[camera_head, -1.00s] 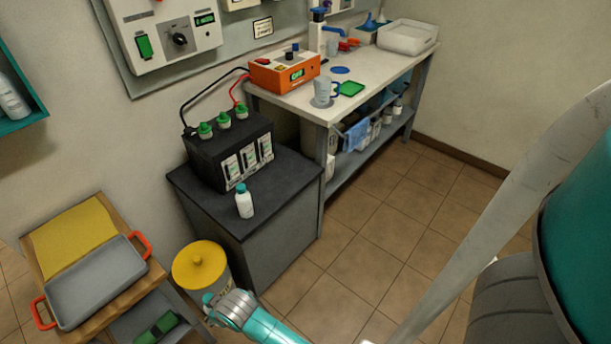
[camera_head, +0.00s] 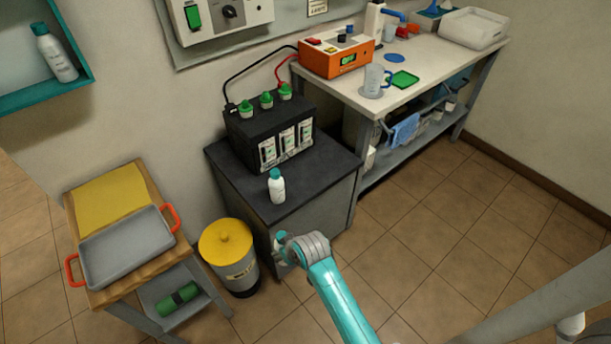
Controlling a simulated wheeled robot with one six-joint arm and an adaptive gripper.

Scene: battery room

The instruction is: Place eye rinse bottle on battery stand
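A white bottle with a teal cap (camera_head: 277,188) stands upright on the front part of the black-topped battery stand (camera_head: 225,172). It looks like the eye rinse bottle. A black battery (camera_head: 243,135) with green terminal caps stands behind it on the same top. My gripper (camera_head: 281,246) is at the end of my teal arm, in front of the stand and lower in the picture than the bottle, apart from it. Its fingers are small and mostly hidden by the wrist, so I cannot tell whether they are open. A similar white bottle (camera_head: 57,58) stands on a teal wall shelf (camera_head: 84,75) at upper left.
A yellow-lidded bin (camera_head: 228,240) stands left of the stand. A wooden cart (camera_head: 150,277) with a grey tray (camera_head: 130,250) is farther left. A white workbench (camera_head: 430,78) with an orange charger (camera_head: 337,58) is at right. The tiled floor (camera_head: 430,240) at right is clear.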

